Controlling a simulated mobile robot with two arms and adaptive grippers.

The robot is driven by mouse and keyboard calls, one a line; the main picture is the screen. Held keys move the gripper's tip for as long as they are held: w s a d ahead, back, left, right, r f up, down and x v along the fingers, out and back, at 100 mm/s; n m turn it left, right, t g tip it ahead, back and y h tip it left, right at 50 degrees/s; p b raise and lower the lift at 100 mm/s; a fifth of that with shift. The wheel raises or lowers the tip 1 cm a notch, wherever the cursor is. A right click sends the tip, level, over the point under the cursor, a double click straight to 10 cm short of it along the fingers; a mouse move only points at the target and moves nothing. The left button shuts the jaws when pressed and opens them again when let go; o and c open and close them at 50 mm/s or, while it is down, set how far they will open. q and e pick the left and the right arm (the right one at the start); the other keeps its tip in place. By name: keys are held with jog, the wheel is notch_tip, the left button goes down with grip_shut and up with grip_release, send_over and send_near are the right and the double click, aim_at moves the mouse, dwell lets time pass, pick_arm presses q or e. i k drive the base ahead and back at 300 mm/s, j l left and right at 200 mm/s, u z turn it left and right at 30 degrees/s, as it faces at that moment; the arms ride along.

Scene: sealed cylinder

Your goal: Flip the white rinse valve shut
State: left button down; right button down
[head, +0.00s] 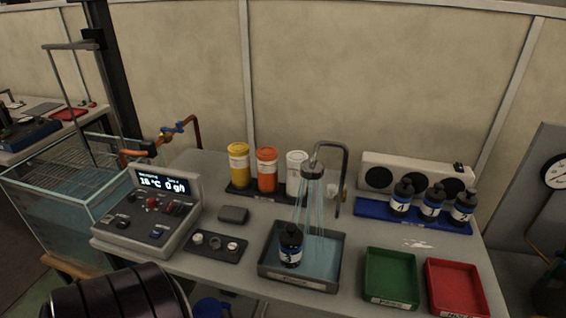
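A grey gooseneck rinse pipe (346,165) stands at the back of the bench, with a shower head (312,172) on its near end. Streams of water run from the head into a grey tray (264,268). A small pale piece (333,192) beside the pipe's lower part may be the white rinse valve; it is too small to tell its handle position. A black bottle (291,246) with a blue and white label stands upright in the tray, beside the streams. Neither of my grippers is in view.
Yellow, orange and white containers (238,164) stand left of the pipe. A blue rack (372,211) with black bottles is right. Green (389,276) and red (457,288) trays lie front right. A control box (150,212) stands left. A large black ribbed cylinder fills the lower left.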

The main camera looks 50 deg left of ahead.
aim_at(333, 190)
jog(key=k+j, duration=0.25)
jog(key=j, duration=0.15)
jog(key=k+j, duration=0.2)
jog(key=j, duration=0.2)
jog(key=k+j, duration=0.25)
jog(key=j, duration=0.15)
jog(key=k+j, duration=0.2)
jog(key=j, duration=0.25)
